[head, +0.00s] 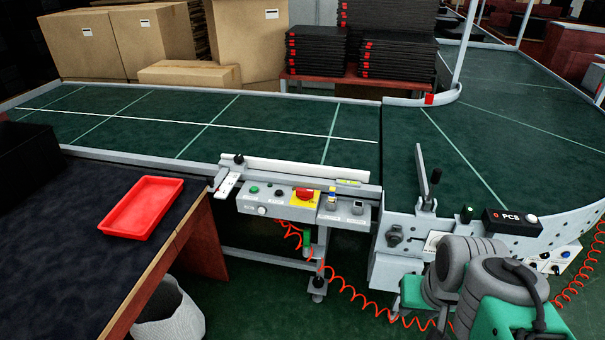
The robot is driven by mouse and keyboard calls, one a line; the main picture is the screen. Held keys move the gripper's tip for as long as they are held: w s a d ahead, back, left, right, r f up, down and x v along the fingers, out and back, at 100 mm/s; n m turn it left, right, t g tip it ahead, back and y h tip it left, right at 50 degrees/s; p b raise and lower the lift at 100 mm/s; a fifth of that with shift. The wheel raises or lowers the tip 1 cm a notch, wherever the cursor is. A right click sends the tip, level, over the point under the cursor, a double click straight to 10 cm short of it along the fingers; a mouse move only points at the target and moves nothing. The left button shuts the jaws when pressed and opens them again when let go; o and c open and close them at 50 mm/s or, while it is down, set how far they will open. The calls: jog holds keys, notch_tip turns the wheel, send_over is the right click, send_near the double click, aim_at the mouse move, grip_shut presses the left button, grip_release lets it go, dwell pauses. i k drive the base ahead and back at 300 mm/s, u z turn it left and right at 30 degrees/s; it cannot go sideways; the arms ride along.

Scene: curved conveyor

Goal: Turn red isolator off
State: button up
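The red isolator (305,195) is a red rotary knob on a yellow plate, on the sloped grey control panel (270,209) at the front of the conveyor. Its handle looks roughly horizontal, but the exact setting is too small to read. Grey rounded and green parts, seemingly my own arm, fill the lower right, apart from the panel. I cannot make out gripper fingers. Nothing covers the isolator.
Beside the isolator are a green button (254,190), a black knob (280,193) and small switches. An upright lever (425,180) and a PCS box (511,222) stand right. A dark table with a red tray (142,207) is left. A red coiled hose (345,289) hangs below.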

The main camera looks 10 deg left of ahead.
aim_at(304, 194)
jog(key=u, duration=0.6)
jog(key=i, duration=1.35)
jog(key=u, duration=0.95)
jog(key=i, duration=0.25)
jog(key=u, duration=0.15)
